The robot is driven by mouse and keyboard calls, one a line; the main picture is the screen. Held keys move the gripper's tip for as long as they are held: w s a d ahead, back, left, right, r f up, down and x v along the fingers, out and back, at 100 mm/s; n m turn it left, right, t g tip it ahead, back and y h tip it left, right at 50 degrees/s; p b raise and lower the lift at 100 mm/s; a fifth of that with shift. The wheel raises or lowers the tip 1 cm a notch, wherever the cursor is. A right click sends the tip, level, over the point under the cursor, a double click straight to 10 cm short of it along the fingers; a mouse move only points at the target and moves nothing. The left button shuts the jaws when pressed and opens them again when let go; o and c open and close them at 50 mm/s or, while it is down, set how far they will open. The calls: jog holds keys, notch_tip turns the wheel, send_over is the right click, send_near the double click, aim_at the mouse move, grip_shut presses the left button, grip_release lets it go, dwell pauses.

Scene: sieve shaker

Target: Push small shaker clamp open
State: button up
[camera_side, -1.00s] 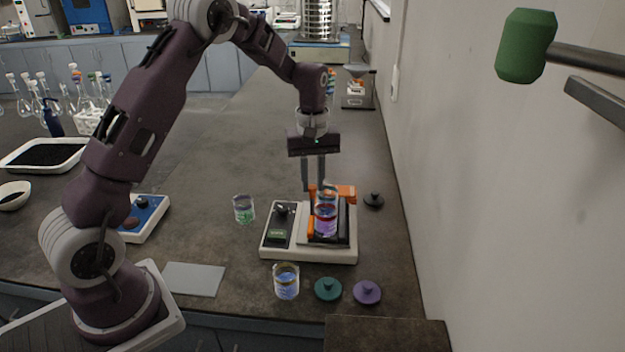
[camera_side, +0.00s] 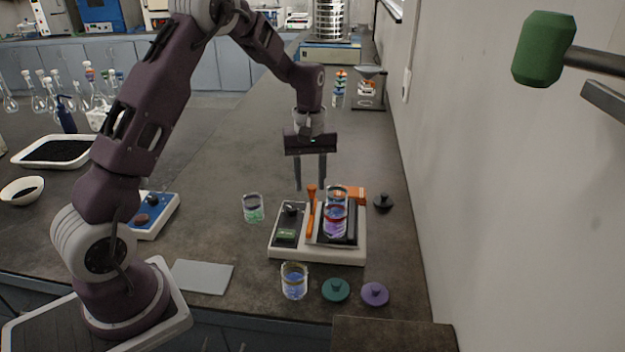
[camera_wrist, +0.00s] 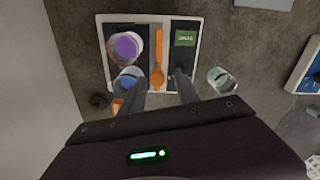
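The shaker (camera_side: 318,256) is a white base with a dark control panel and green display at left and a dark platform at right. A long orange clamp lever (camera_side: 310,212) runs between panel and platform; it also shows in the wrist view (camera_wrist: 157,50), ending in a rounded tip. A wider orange clamp part (camera_side: 357,195) is at the platform's back. Two jars are on the platform, one with purple contents (camera_wrist: 125,46) and one bluish (camera_wrist: 128,78). My gripper (camera_side: 310,188) is empty, its fingers apart, above the shaker's back near the lever; contact cannot be told.
A green-content beaker (camera_side: 253,208) stands left of the shaker and a blue-content beaker (camera_side: 294,282) in front. A green lid (camera_side: 335,290), a purple lid (camera_side: 374,293) and a black lid (camera_side: 383,202) lie nearby. The wall is at right.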

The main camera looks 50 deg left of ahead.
notch_tip(320, 180, up, 7)
dwell(0.6)
jog(key=s+d+r+m+t, duration=0.3)
jog(key=s+d+r+m, duration=0.2)
jog(key=s+d+r, duration=0.55)
jog(key=s+d+m+t, duration=0.2)
jog(key=s+m, duration=0.5)
jog(key=s, duration=1)
jog(key=shift+s+d+t, duration=0.15)
jog(key=shift+d+t, duration=0.15)
jog(key=shift+d, duration=0.5)
jog(key=shift+f, duration=0.1)
